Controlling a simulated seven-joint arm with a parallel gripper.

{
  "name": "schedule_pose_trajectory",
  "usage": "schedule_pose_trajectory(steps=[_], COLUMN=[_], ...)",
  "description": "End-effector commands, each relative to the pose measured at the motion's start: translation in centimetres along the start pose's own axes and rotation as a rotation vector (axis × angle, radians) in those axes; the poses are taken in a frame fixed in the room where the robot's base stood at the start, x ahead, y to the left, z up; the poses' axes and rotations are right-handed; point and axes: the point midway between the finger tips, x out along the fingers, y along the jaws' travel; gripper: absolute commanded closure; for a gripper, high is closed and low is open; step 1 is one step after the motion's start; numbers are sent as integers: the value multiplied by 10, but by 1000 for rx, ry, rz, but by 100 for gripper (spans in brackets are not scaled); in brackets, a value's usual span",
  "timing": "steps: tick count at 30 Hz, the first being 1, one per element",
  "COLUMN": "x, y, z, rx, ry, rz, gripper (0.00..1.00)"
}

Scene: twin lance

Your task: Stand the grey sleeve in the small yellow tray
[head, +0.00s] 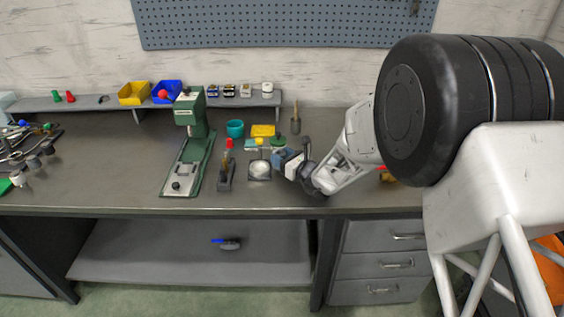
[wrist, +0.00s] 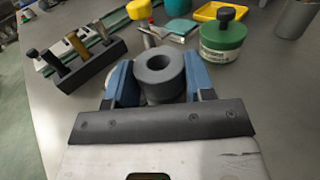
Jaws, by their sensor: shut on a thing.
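The grey sleeve (wrist: 160,75), a thick ring-ended tube, sits between the blue fingers of my gripper (wrist: 160,82) in the wrist view, with its open bore facing up toward the camera. My gripper is shut on it. In the head view my gripper (head: 284,160) is over the bench right of the round pale dish, and I cannot make out the sleeve there. The small yellow tray (head: 263,130) lies farther back on the bench, apart from the gripper. It also shows at the top of the wrist view (wrist: 236,13), partly cut off.
A green jar (wrist: 222,45) with a dark knob stands between my gripper and the tray. A teal cup (head: 235,128) is left of the tray, and a grey holder (head: 295,127) is right of it. A dark block with upright tools (wrist: 85,62) stands at left.

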Motion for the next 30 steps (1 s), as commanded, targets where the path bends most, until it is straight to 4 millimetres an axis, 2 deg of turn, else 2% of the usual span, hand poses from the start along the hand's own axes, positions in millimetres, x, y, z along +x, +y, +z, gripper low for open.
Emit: schedule_pose_trajectory(steps=[6,20,21,25,30], x=[0,0,0,0,0], y=[0,0,0,0,0], z=[-19,-24,-23,-23,-23], rx=[1,1,1,1,1], ry=[0,0,0,0,0], rz=[1,0,0,0,0], gripper=[77,77,45,25,25])
